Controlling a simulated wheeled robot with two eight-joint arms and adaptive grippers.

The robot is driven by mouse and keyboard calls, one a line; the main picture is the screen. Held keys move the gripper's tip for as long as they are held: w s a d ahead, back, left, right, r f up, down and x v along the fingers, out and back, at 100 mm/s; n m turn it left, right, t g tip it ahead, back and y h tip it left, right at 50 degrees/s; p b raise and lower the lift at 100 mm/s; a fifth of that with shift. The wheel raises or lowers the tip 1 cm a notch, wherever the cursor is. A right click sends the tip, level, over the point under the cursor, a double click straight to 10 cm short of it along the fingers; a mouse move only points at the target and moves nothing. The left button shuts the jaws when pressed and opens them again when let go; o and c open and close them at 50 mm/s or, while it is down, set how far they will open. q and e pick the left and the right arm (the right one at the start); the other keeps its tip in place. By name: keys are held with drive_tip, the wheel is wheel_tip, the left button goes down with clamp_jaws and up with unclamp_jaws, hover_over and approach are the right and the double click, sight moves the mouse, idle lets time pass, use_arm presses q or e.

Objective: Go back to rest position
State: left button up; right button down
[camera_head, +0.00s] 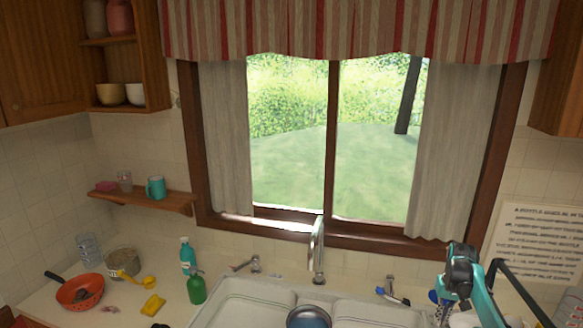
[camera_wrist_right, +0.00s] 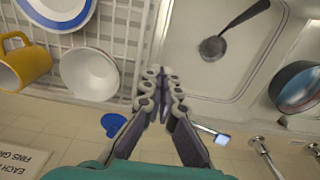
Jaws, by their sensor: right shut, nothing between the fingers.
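My right gripper (camera_head: 442,314) hangs over the right side of the sink in the head view, at the end of my teal and black arm. In the right wrist view its fingers (camera_wrist_right: 161,75) are shut with nothing between them. They point over the border between the dish rack and the sink. My left gripper is not in the head view.
The sink (camera_head: 245,300) holds a pan (camera_head: 309,318) and a ladle (camera_wrist_right: 213,46). A dish rack (camera_wrist_right: 124,35) holds a yellow mug (camera_wrist_right: 27,62) and a white bowl (camera_wrist_right: 88,74). The faucet (camera_head: 317,245) rises behind the sink. A green bottle (camera_head: 196,288) stands left of it.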

drive_tip(key=s+a+r+t+b, duration=0.1)
drive_tip(key=s+a+r+b, duration=0.25)
drive_tip(key=a, duration=0.25)
drive_tip(key=s+a+r+n+t+b, duration=0.1)
drive_tip(key=s+a+r+b, duration=0.1)
drive_tip(key=s+a, duration=0.4)
drive_tip(key=s+a+r+t+b, duration=0.1)
drive_tip(key=s+a+r+b, duration=0.15)
drive_tip(key=a, duration=0.45)
use_arm(q)
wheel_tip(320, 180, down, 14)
drive_tip(key=b, duration=0.6)
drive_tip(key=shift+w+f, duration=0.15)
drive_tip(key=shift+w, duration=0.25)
use_arm(e)
drive_tip(key=s+a+f+t, duration=0.1)
drive_tip(key=s+a+f, duration=0.2)
drive_tip(key=s, duration=0.3)
drive_tip(key=s+a+f+n+t, duration=0.1)
drive_tip(key=s+a+f, duration=0.3)
drive_tip(key=s, duration=0.2)
drive_tip(key=s+a+f+t, duration=0.2)
drive_tip(key=s+a+f, duration=0.2)
drive_tip(key=s, duration=0.2)
drive_tip(key=shift+s+f+n, duration=0.25)
drive_tip(key=shift+n, duration=0.15)
